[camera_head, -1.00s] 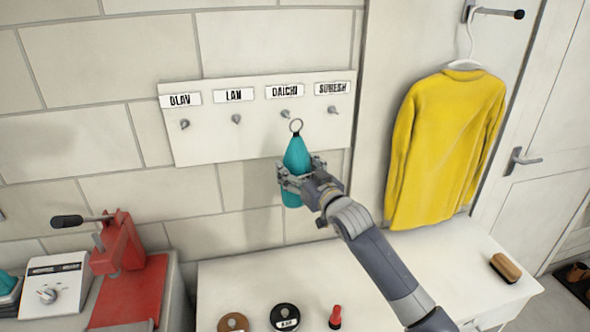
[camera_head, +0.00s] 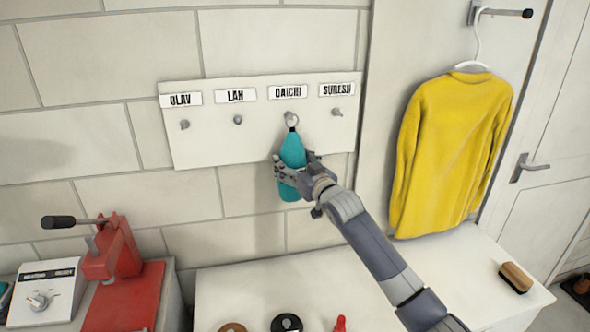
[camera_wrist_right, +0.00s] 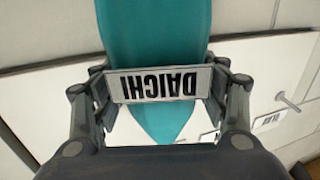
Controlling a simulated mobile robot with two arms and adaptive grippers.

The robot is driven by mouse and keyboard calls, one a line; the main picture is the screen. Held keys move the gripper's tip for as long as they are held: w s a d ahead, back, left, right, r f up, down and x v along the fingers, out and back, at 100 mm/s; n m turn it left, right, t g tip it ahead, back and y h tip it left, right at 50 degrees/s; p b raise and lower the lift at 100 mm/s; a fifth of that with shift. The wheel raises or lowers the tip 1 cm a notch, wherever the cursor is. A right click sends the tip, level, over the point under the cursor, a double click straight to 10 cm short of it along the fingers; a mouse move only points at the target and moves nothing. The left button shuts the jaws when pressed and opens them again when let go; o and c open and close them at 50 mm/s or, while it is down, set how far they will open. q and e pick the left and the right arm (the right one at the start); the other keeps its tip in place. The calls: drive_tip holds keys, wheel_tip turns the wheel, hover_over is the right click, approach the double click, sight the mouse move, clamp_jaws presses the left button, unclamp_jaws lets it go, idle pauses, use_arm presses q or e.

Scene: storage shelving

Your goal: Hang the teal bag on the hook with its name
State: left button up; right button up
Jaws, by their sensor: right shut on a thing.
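The teal bag (camera_head: 292,153) hangs upright in my right gripper (camera_head: 297,177), which is shut on its middle. In the right wrist view the bag (camera_wrist_right: 156,30) carries a label reading DAICHI (camera_wrist_right: 158,84), upside down, between the fingers of my right gripper (camera_wrist_right: 158,95). The ring (camera_head: 291,118) at the bag's top is in front of the hook under the DAICHI nameplate (camera_head: 288,92). I cannot tell whether the ring is around that hook or only in front of it. My left gripper is not in view.
The white hook board (camera_head: 215,145) also has hooks under OLAV (camera_head: 185,124), LAN (camera_head: 238,119) and SURESH (camera_head: 337,112), all empty. A yellow sweater (camera_head: 450,150) hangs to the right. A red press (camera_head: 118,250) stands at lower left. A white counter (camera_head: 240,290) lies below.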

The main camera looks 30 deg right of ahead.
drive_tip(key=shift+w+d+b, duration=0.1)
drive_tip(key=shift+w+b, duration=0.3)
drive_tip(key=shift+w+d+f, duration=0.15)
drive_tip(key=shift+w+f, duration=0.1)
drive_tip(key=shift+w, duration=0.35)
drive_tip(key=o, duration=1.9)
drive_tip(key=shift+o, duration=0.2)
drive_tip(key=shift+f, duration=0.1)
drive_tip(key=shift+f, duration=0.15)
drive_tip(key=s, duration=1.2)
